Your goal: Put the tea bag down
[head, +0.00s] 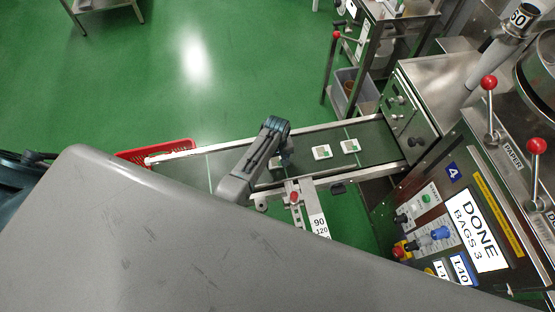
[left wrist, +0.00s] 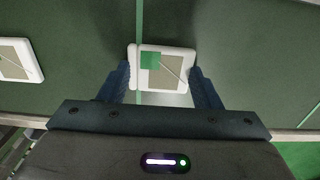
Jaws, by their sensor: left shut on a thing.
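A white tea bag packet (left wrist: 163,75) with a green square and a beige panel sits between the fingers of my left gripper (left wrist: 162,88) in the left wrist view. The fingers are at its left and right sides, shut on it. In the head view my left gripper (head: 281,158) is over the dark green conveyor belt (head: 378,140), and the held packet is mostly hidden. I cannot tell whether it touches the belt. Two similar packets, one nearer (head: 322,152) and one farther right (head: 350,146), lie on the belt. My right gripper is not in view.
A red crate (head: 157,152) stands by the belt's left end. A steel machine (head: 410,110) stands at its right end. A control panel (head: 478,232) at right reads "DONE BAGS 3". A red-knobbed stop with a 90/120 scale (head: 319,224) sits at the belt's near edge.

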